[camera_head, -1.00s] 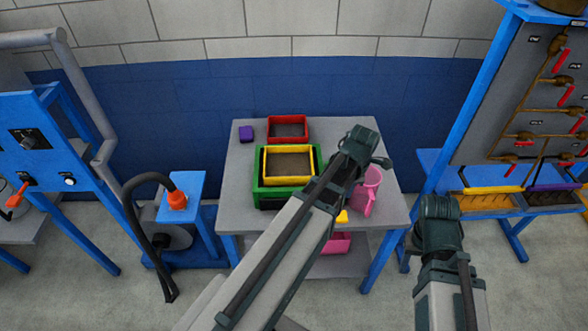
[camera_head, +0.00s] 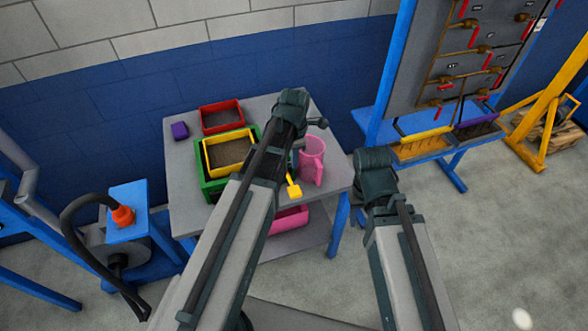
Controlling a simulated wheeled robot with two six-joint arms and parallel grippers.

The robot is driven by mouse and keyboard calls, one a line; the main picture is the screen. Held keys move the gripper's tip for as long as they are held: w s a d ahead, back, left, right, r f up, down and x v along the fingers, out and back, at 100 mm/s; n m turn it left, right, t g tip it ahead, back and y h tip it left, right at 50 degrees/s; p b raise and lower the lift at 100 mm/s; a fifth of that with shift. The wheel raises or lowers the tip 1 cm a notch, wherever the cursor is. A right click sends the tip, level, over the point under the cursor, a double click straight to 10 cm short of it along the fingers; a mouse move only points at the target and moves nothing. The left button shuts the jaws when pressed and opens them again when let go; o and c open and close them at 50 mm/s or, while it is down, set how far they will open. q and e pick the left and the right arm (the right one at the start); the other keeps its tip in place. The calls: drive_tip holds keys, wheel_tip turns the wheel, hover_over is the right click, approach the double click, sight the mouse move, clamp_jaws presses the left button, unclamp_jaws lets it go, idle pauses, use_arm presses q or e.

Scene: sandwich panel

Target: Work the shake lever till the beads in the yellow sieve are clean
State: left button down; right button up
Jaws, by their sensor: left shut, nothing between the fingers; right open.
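A yellow-framed tray (camera_head: 206,160) with brown grainy contents, which looks like the yellow sieve, sits on a green box (camera_head: 206,184) on the grey table. Whether the beads are clean cannot be made out. A small yellow piece (camera_head: 294,190) shows at the table's front beside my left arm; I cannot tell whether it is the shake lever. My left gripper (camera_head: 316,123) is shut and empty over the table, right of the sieve, mostly hidden by its wrist. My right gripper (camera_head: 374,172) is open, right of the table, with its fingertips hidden.
A red tray (camera_head: 239,115), purple block (camera_head: 180,130) and pink pitcher (camera_head: 313,162) stand on the table (camera_head: 180,190). A pink bin (camera_head: 290,221) sits below. A valve panel (camera_head: 428,62) is at right, above yellow and purple trays. A blue stand (camera_head: 128,197) with a hose is at left.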

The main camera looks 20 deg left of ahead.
sight(295, 191)
use_arm(q)
wheel_tip(295, 191, down, 14)
drive_tip(key=b, duration=1.3)
drive_tip(key=shift+d+r, duration=0.1)
drive_tip(key=shift+r, duration=0.1)
